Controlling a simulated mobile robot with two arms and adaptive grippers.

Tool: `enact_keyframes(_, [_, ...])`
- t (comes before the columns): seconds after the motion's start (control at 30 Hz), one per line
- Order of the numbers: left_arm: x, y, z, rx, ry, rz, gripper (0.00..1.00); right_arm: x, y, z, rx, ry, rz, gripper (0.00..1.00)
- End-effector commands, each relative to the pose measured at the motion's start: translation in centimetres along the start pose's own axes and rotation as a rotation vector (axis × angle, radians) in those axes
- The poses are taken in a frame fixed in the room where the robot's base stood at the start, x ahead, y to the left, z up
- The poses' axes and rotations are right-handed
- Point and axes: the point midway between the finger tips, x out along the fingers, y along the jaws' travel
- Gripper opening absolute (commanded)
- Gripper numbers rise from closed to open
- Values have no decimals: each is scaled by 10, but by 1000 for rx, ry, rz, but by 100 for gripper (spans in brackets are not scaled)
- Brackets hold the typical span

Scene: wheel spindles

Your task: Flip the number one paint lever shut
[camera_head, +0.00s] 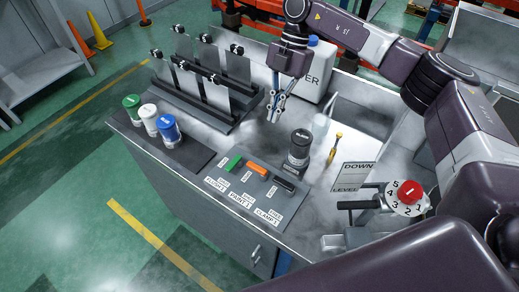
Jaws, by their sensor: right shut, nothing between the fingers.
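A grey control panel (247,185) on the bench bears a green lever (235,163), an orange lever (258,169) and a black lever (284,186), each with a white label in front. The middle label (241,199) appears to read PAINT and lines up with the orange lever. The lever positions are too small to tell. My right gripper (274,112) points down above the back of the bench, well behind the panel. It is shut and empty, apart from the levers. My left gripper is not in view.
Green, white and blue canisters (168,130) stand left of the panel. A black canister (298,150) stands just behind it. A rack with upright metal plates (187,75) is at the back left. A red dial (408,193) and a white container (316,70) are also on the bench.

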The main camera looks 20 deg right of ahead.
Motion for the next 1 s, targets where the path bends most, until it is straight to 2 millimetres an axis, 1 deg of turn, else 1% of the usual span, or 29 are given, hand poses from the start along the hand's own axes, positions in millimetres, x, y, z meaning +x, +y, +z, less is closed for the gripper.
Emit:
enact_keyframes(0.17, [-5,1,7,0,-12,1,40,12,-1,-1,0,2,-3,0])
enact_keyframes(0.27, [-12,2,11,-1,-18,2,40,29,-1,-1,0,2,-5,0])
enact_keyframes(0.6, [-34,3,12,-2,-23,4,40,100,-1,-2,1,3,-4,0])
enact_keyframes(0.7, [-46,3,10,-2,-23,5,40,103,-1,-19,-4,1,-2,0])
enact_keyframes(0.8, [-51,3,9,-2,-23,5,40,108,0,-29,-2,1,-2,0])
enact_keyframes(1.0, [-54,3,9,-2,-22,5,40,114,0,-37,0,0,-1,0])
